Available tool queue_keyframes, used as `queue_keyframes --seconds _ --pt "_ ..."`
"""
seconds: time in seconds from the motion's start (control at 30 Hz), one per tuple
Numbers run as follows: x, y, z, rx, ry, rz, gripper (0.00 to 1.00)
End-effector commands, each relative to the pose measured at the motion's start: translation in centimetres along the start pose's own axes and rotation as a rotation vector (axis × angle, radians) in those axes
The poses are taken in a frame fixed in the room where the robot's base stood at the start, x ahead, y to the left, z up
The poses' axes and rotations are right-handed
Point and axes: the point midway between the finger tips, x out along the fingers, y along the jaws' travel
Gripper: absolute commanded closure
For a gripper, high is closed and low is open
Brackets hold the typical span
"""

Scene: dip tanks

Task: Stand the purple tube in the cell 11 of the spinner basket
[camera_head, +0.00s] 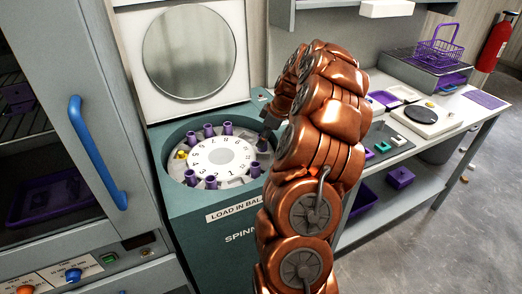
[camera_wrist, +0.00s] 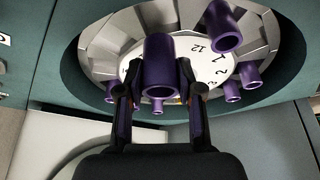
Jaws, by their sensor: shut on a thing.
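The spinner basket (camera_head: 211,163) sits in the round opening of the green spinner and has a white numbered dial; it also shows in the wrist view (camera_wrist: 190,70). My gripper (camera_wrist: 158,85) is shut on a purple tube (camera_wrist: 158,58), which stands out between its two fingers. In the head view my gripper (camera_head: 265,138) is at the basket's right side, largely hidden by my arm. I cannot tell whether the held tube's lower end is inside a cell. The number 11 is not clearly readable.
Several other purple tubes (camera_head: 227,128) stand around the basket, with a yellow piece (camera_head: 181,154) at its left. The spinner's lid (camera_head: 190,55) is open behind. A cabinet with a blue handle (camera_head: 97,150) is at left, a bench with trays (camera_head: 405,93) at right.

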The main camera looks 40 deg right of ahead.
Motion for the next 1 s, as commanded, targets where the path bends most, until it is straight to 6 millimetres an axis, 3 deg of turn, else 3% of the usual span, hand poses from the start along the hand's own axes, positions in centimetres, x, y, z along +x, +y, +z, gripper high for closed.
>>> queue_keyframes --seconds 0.5,0.93,0.97,1.0 --pt "5.2 -0.1 1.9 -0.003 -0.001 -0.004 1.0" --pt "5.8 0.0 2.1 -0.004 0.001 0.0 1.0" --pt "5.8 -0.1 2.1 -0.004 0.001 0.0 0.63" --pt "5.7 -0.1 2.1 -0.004 0.001 0.0 0.59"
